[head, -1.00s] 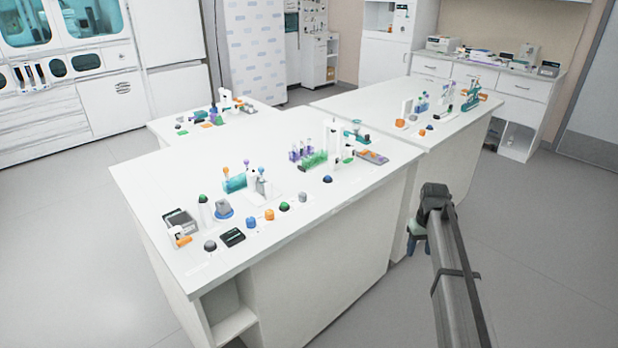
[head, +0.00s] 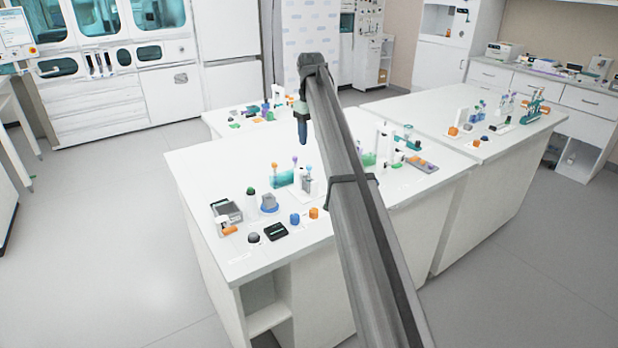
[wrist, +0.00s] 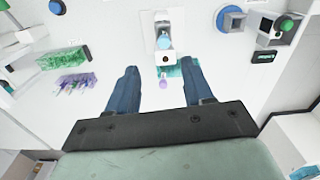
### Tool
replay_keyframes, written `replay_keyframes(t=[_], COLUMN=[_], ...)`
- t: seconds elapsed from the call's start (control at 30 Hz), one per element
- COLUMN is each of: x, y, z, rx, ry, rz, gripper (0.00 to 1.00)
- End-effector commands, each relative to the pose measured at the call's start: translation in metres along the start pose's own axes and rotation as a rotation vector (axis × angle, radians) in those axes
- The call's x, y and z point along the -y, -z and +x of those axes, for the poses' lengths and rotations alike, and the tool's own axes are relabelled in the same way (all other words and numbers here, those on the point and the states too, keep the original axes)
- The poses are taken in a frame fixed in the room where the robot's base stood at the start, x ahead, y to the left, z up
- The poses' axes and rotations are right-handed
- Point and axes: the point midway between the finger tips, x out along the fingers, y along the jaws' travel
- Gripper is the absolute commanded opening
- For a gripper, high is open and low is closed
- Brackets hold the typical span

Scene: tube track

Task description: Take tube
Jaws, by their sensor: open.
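A teal rack (head: 283,180) stands on the white bench in the head view, with an orange-capped tube (head: 274,166) and a purple-capped tube (head: 295,161) rising from it. Just right of it a blue-topped tube (head: 308,168) stands in a white holder. My gripper (head: 303,138) is open and empty above the bench, pointing down. In the wrist view my open fingers (wrist: 160,68) straddle the line of the purple cap (wrist: 163,84), the teal rack (wrist: 186,70) and the blue top (wrist: 164,42). Nothing is between the fingers that I can see gripped.
A green rack (wrist: 62,59) and a row of purple-capped tubes (wrist: 75,83) lie left in the wrist view; my arm mostly hides them in the head view. Coloured knobs, a grey tray (head: 226,212) and a black box (head: 275,232) sit along the bench's front left.

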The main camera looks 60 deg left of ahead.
Motion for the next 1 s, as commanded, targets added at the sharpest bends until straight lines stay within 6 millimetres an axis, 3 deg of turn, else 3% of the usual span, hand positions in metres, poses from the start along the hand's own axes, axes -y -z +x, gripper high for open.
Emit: replay_keyframes(t=[0.17,0.63,1.0], x=[0.006,0.006,0.006], y=[0.005,0.004,0.002], z=[0.001,0.071,0.095], rx=[0.001,0.001,0.001], ry=[0.000,0.000,0.000], rz=[-0.012,-0.010,-0.010], gripper=[0.51,0.51,0.51])
